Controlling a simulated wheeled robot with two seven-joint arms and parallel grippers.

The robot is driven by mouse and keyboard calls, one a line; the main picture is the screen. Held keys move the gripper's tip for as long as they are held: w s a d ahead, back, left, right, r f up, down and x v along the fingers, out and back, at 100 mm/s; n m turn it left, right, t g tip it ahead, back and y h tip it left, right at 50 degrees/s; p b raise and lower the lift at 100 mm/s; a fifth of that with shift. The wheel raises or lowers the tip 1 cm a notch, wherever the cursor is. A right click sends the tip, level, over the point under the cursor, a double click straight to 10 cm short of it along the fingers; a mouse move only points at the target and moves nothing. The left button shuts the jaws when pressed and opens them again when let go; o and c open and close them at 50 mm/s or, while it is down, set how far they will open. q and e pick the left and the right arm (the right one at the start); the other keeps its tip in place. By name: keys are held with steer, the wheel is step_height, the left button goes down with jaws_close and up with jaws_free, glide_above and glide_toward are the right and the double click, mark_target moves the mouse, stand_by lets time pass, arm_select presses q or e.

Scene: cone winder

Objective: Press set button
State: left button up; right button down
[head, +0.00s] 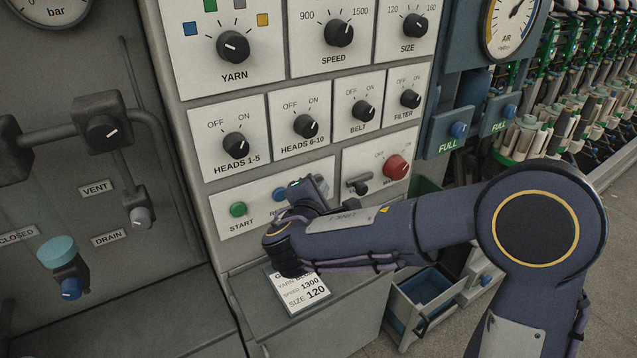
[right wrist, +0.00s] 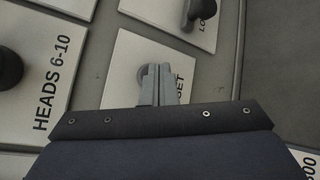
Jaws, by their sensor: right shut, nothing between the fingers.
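The set button (right wrist: 143,74) is a small round grey button on a pale plate in the right wrist view. The letters "SET" show beside it, and the fingers cover part of the button. My right gripper (right wrist: 158,84) is shut and empty, its fingertips in line with the button. I cannot tell whether they touch it. In the head view my right gripper (head: 308,192) is at the lower control row and hides the set button there. My left gripper is not in view.
A green START button (head: 238,209) and a partly covered blue button (head: 280,195) are to the left of my gripper. A small lever (head: 358,185) and a red knob (head: 396,167) are to its right. A YARN/SPEED/SIZE card (head: 301,290) lies below, beside an open drawer (head: 430,300).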

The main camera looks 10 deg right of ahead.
steer(key=shift+w, duration=0.15)
stand_by(0.5)
steer(key=shift+s+d+b, duration=0.2)
steer(key=shift+s+b, duration=0.35)
steer(key=shift+s, duration=0.2)
steer(key=s, duration=0.1)
steer(key=s+d+b, duration=0.1)
steer(key=s, duration=0.2)
steer(key=shift+s+d+b, duration=0.35)
steer(key=shift+s+d, duration=0.05)
